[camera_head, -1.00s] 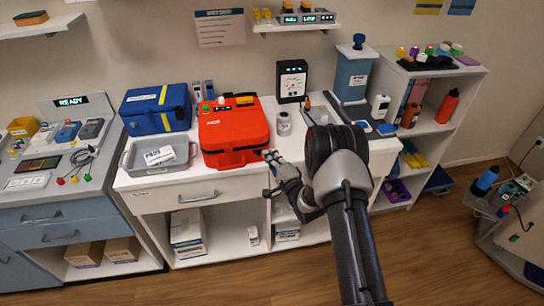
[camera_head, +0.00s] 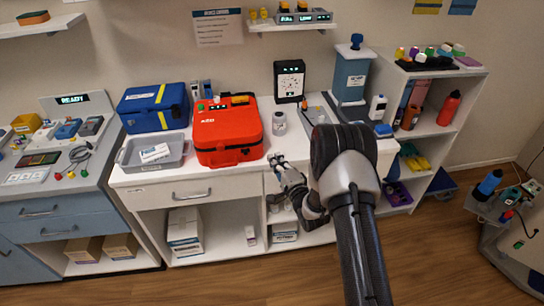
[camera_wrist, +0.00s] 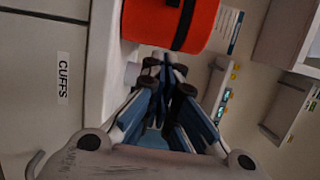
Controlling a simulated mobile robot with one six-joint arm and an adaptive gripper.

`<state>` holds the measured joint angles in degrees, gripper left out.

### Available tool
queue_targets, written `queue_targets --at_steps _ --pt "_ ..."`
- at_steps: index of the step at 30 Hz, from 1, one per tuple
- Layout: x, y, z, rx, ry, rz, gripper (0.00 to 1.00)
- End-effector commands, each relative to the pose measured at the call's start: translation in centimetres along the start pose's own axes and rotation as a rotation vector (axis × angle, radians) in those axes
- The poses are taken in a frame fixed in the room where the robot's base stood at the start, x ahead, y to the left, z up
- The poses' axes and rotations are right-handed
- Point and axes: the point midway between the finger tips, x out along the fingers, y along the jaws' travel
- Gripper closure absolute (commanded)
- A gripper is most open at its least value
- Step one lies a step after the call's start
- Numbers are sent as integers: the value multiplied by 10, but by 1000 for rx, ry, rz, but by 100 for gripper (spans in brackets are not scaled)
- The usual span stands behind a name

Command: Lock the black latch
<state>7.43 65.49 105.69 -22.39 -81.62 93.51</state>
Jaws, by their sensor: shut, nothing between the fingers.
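The orange-red case (camera_head: 228,140) stands closed on the white counter, with a dark band along its front seam. The black latch is too small to make out clearly in the head view. In the wrist view the case (camera_wrist: 150,20) shows at the top, crossed by a black strip (camera_wrist: 183,25); I cannot tell whether this is the latch or the seam. My gripper (camera_head: 277,160) is just right of the case's front right corner, near the counter's front edge. In the wrist view my gripper (camera_wrist: 165,64) has its fingertips together and empty, just short of the case.
A grey tray (camera_head: 128,156) with a white box and a blue case (camera_head: 153,107) stand left of the orange case. A small white jar (camera_head: 279,122) stands to its right, near my arm. A drawer labelled CUFFS (camera_wrist: 35,70) lies beside the gripper in the wrist view.

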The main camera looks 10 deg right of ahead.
Motion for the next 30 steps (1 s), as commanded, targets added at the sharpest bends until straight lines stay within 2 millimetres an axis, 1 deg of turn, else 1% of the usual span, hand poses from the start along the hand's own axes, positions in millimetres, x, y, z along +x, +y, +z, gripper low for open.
queue_targets --at_steps 1,3,6,10,15,30 --pt "-12 -4 2 0 -4 1 100" --pt "-27 -4 3 1 -5 1 100" --pt "-45 -4 2 0 -3 -1 100" --pt "-60 -3 2 -1 -5 -1 100" --pt "-68 -2 2 -2 -5 -4 100" --pt "-67 -4 2 -8 -5 -2 100"
